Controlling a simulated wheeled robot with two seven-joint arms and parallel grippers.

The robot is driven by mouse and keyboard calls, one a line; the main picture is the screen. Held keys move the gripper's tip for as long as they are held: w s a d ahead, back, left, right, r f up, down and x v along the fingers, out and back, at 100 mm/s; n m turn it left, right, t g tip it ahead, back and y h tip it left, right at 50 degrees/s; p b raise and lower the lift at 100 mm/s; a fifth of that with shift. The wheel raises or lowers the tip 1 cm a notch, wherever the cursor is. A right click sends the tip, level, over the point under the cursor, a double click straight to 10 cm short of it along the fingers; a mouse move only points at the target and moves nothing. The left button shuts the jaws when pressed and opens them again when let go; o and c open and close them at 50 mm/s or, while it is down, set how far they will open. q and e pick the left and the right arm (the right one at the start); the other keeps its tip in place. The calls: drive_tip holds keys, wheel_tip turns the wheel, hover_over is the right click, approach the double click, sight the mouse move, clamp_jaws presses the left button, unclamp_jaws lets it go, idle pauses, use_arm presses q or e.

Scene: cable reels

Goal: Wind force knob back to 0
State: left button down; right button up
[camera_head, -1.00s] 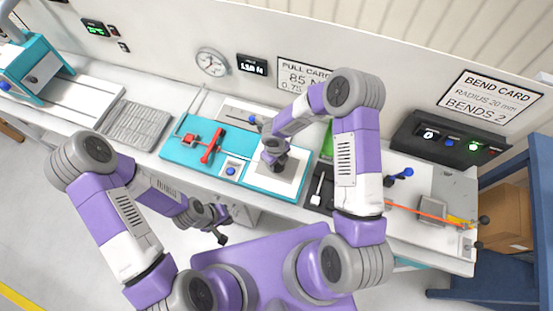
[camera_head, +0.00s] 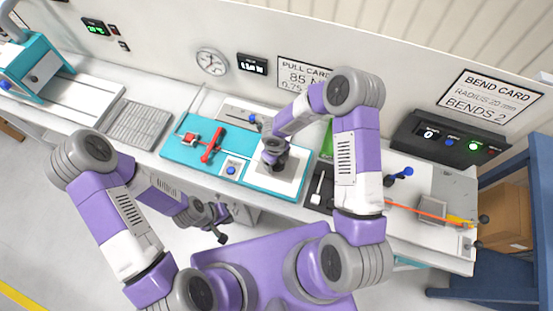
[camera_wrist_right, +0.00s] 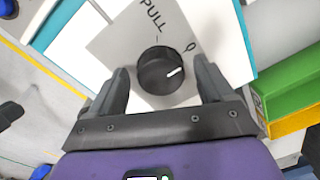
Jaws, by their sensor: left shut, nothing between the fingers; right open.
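The force knob (camera_wrist_right: 160,70) is a round black dial with a white pointer line, on a grey plate (camera_wrist_right: 110,45) marked "PULL" and "0". In the right wrist view its pointer aims to the right and slightly up, below the "0" mark. My right gripper (camera_wrist_right: 162,85) is open, with one finger on each side of the knob; I cannot tell whether they touch it. In the head view my right gripper (camera_head: 272,165) is over the plate on the teal station and hides the knob. My left gripper (camera_head: 222,236) is shut and empty, in front of the bench.
The teal station (camera_head: 180,152) carries a red lever (camera_head: 211,150) and a blue button (camera_head: 231,170) left of the right gripper. A green block (camera_wrist_right: 285,95) lies close on the right. A force display (camera_head: 252,65) and gauge (camera_head: 212,62) are on the wall.

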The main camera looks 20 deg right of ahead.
wheel_tip(320, 180, up, 8)
drive_tip(key=shift+s+a+f, duration=0.1)
drive_tip(key=shift+a+f, duration=0.05)
drive_tip(key=shift+f, duration=0.05)
idle(0.7)
